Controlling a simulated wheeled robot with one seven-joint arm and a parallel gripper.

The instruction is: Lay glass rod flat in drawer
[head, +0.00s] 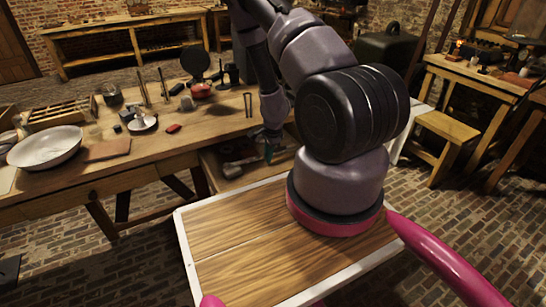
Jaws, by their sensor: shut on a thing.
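The drawer (222,184) is pulled out below the right end of the wooden workbench, and its inside shows from above. My gripper (269,143) points down over the right part of the drawer. It is small and partly dark in this view. A thin greenish piece, which looks like the glass rod (268,154), shows upright at the fingertips. The gripper is shut on it. Its lower end is close to the drawer's inside; I cannot tell whether it touches. My arm hides the drawer's right side.
Grey tools (240,166) lie in the drawer, left of the gripper. The workbench (185,137) carries a pale bowl (46,147), a brown board (107,150), a red block (173,128) and upright rods. A wooden stool (447,126) stands at the right.

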